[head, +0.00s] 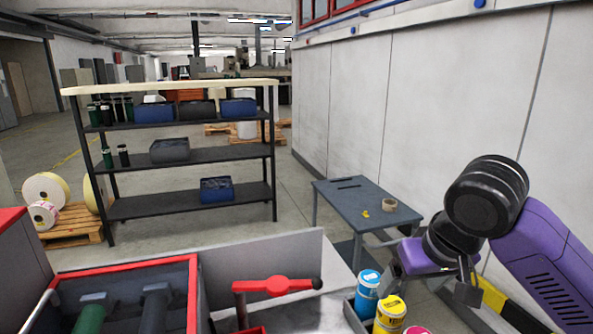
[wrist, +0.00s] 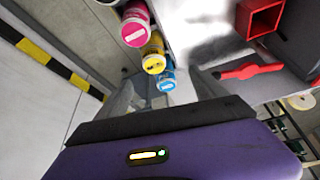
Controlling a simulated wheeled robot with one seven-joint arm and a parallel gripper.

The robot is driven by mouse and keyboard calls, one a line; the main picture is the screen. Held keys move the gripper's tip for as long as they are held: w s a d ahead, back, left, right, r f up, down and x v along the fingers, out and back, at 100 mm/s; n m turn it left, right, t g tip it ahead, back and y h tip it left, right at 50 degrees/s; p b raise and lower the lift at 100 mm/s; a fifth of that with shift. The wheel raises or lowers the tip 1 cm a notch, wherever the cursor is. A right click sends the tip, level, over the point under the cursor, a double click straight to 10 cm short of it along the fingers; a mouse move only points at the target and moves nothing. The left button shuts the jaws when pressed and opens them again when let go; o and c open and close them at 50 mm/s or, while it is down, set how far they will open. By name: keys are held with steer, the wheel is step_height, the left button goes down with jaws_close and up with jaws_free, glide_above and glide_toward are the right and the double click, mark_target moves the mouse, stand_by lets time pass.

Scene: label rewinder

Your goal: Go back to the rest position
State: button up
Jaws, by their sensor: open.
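My gripper (head: 430,288) is at the lower right of the head view, at the end of my purple and black arm. Its fingers are apart and point downward, with nothing seen between them. It appears close to the row of ink cans at the machine's edge; the exact gap cannot be told. A blue can (head: 367,293), a yellow can (head: 390,313) and a partly cut-off pink can (head: 417,330) stand in that row. In the wrist view the pink (wrist: 134,28), yellow (wrist: 153,55) and blue (wrist: 166,80) cans show upper middle.
A red handle (head: 277,287) sticks out over the machine's grey top. A grey table (head: 350,205) with a tape roll (head: 389,205) stands by the wall. A black shelf (head: 165,205) holds blue bins and dark bottles. White rolls (head: 46,190) lie on a pallet. Open floor lies between shelf and table.

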steer(key=w+a+r+n+t+y+b, duration=0.1)
steer(key=w+a+r+t+y, duration=0.25)
steer(key=a+r+t, duration=0.2)
steer(key=w+a+r+n+t+y, duration=0.1)
steer(key=w+a+r+t+y, duration=0.1)
steer(key=a+r+t+y, duration=0.3)
steer(key=s+d+f+m+t+h+b, duration=0.25)
steer(key=s+d+f+m+h, duration=0.2)
steer(key=s+f, duration=0.35)
steer(key=s+d+f+m+t+h+b, duration=0.2)
steer(key=s+d+f+m+t+h, duration=0.25)
steer(key=s+f+h, duration=0.35)
steer(key=s+f+n+g+y+b, duration=0.1)
steer(key=s+f+n+g, duration=0.1)
steer(key=s+f, duration=0.4)
steer(key=s+d+f+n+g+y+b, duration=0.1)
steer(key=s+f, duration=0.6)
steer(key=s, duration=0.8)
steer(key=s+f+n+g+y+b, duration=0.1)
steer(key=s+f+g, duration=0.3)
steer(key=s, duration=0.6)
step_height(320, 180, down, 3)
steer(key=shift+s+d+r+n+b, duration=0.2)
steer(key=shift+s+n+b, duration=0.15)
steer(key=shift+n+b, duration=0.45)
